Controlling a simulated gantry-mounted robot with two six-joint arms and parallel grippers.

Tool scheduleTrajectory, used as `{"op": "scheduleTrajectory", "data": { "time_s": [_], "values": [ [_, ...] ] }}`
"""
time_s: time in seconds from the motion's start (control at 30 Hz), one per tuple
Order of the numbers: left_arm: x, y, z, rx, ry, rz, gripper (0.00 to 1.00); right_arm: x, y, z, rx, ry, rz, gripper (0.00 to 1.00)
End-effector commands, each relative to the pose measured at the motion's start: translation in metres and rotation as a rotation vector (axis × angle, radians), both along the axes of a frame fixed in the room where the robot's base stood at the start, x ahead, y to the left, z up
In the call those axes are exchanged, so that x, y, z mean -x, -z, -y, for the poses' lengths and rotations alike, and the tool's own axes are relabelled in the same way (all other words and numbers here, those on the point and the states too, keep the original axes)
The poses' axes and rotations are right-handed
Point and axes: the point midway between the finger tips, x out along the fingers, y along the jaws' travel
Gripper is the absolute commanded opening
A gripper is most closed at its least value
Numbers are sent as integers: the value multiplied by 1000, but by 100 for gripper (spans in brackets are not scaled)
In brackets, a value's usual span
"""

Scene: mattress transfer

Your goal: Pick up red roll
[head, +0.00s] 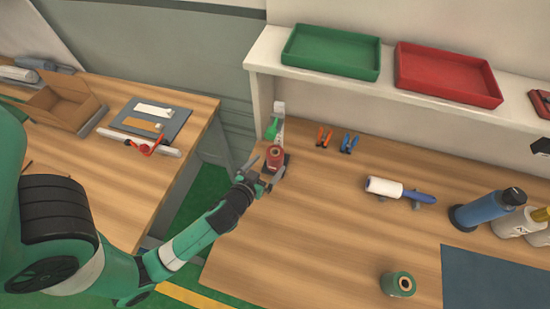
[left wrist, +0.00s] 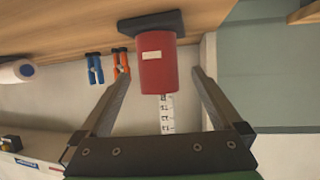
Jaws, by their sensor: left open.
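The red roll (head: 274,157) stands upright on a small dark base on the wooden table, near the table's left edge in the head view. My left gripper (head: 264,170) is at the roll, its fingers close around it. In the left wrist view the red roll (left wrist: 158,62) carries a small white label and lies just beyond and between the fingertips. The left gripper (left wrist: 160,78) is open, with a gap on both sides of the roll. My right gripper is not in view.
Orange pliers (head: 324,136) and blue pliers (head: 349,142) lie right of the roll. A green tape dispenser (head: 273,127) stands behind it. A shelf holds green (head: 331,52) and red trays (head: 447,74).

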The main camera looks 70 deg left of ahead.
Motion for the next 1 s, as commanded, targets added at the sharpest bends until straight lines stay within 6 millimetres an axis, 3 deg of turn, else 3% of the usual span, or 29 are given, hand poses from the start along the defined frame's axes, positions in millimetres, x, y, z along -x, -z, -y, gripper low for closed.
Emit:
{"op": "scheduleTrajectory", "data": {
  "time_s": [0.3, 0.57, 1.0],
  "values": [
    [-35, 15, -27, 0, -1, 0, 100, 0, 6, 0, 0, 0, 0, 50],
    [-39, 15, -29, 0, 1, 0, 100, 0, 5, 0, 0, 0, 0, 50],
    [-38, 15, -29, 0, 1, 0, 23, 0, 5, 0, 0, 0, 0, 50]
  ]
}}
